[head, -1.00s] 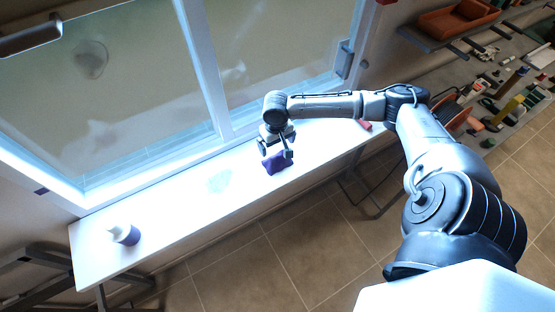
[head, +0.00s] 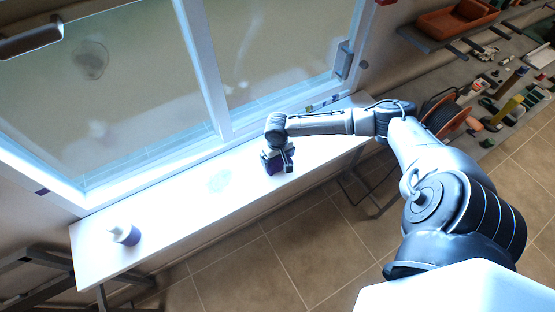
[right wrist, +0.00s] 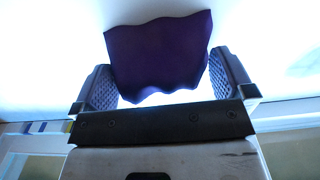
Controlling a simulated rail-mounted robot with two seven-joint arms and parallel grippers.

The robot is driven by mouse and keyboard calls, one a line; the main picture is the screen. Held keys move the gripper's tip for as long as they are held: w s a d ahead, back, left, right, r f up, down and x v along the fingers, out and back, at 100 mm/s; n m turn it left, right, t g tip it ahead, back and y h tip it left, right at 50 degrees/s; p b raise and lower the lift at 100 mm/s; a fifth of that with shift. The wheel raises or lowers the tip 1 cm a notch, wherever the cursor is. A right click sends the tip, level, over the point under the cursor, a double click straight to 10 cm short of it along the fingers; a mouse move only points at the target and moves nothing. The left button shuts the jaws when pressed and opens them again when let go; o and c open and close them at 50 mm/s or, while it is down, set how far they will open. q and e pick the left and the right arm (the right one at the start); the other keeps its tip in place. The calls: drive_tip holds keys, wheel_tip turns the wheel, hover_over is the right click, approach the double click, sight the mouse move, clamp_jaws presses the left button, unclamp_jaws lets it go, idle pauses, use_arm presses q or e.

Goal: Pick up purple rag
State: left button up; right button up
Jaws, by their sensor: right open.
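The purple rag (head: 271,167) lies on the white table (head: 175,218) below the window, partly hidden by my right gripper (head: 281,166) in the head view. In the right wrist view the rag (right wrist: 160,52) is dark purple with wavy edges. It spans the gap between the two fingers of my right gripper (right wrist: 166,88), which stand apart on either side of it. The frames do not show clearly whether the fingers touch the rag. My left gripper is not in view.
A white and purple bottle (head: 124,235) is at the table's left end. A large framed window (head: 215,70) rises along the table's back edge. A cluttered workbench (head: 490,95) with tools is at the right. The table between bottle and rag is clear, apart from a faint smudge.

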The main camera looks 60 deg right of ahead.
drive_tip(key=shift+c, duration=0.2)
drive_tip(key=c, duration=0.7)
drive_tip(key=shift+r, duration=0.1)
drive_tip(key=shift+r, duration=0.5)
drive_tip(key=r, duration=0.2)
drive_tip(key=s+r, duration=0.1)
drive_tip(key=shift+s+d+r, duration=0.1)
drive_tip(key=shift+d+r, duration=0.1)
drive_tip(key=shift+r, duration=0.15)
drive_tip(key=shift+s+d+r+p, duration=0.1)
drive_tip(key=shift+s+d+r, duration=0.2)
drive_tip(key=shift+s+r, duration=1.1)
drive_tip(key=shift+s+d+r+p, duration=0.1)
drive_tip(key=shift+s+d+r, duration=0.4)
drive_tip(key=shift+s, duration=1.5)
drive_tip(key=shift+s+d+r+p, duration=0.1)
drive_tip(key=shift+s+d+r, duration=0.05)
drive_tip(key=shift+s+r, duration=1.3)
drive_tip(key=shift+s+f, duration=0.25)
